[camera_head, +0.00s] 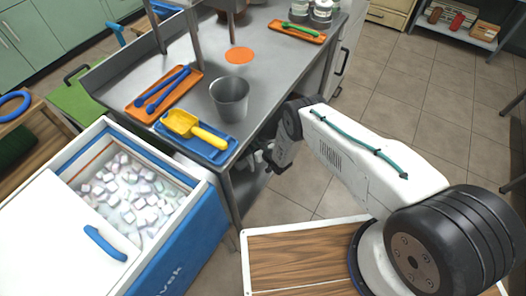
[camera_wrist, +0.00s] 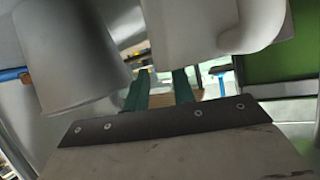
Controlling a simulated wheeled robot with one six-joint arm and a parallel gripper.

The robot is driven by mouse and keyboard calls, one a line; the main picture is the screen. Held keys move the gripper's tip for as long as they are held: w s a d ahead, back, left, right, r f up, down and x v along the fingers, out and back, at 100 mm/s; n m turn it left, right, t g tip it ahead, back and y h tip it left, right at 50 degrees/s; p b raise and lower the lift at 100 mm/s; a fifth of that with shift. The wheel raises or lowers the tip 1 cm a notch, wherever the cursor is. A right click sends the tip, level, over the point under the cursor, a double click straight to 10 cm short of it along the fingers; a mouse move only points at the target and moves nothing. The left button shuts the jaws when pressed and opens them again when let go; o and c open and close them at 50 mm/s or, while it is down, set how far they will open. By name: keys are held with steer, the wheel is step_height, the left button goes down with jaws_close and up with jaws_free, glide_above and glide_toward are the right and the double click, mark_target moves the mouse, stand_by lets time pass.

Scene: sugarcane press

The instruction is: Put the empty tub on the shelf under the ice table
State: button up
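The ice table is the steel table (camera_head: 285,85) in the head view, with a lower shelf (camera_head: 245,187) partly visible beneath its near edge. My gripper (camera_head: 262,160) is low beside that edge, partly hidden by the table. In the wrist view its two green fingers (camera_wrist: 159,92) stand apart, with a gap between them and nothing clearly held. I cannot pick out the empty tub for certain. A grey tapered shape (camera_wrist: 72,55) and a white rounded shape (camera_wrist: 210,30) loom close in the wrist view, and I cannot tell what they are.
A metal cup (camera_head: 230,100), a blue tray (camera_head: 215,153) with a yellow scoop (camera_head: 192,127), and an orange tray (camera_head: 145,108) with blue tongs are on the table. An open ice chest (camera_head: 190,240) stands at left.

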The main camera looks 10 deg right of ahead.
steer(key=v, duration=1)
steer(key=shift+s, duration=0.1)
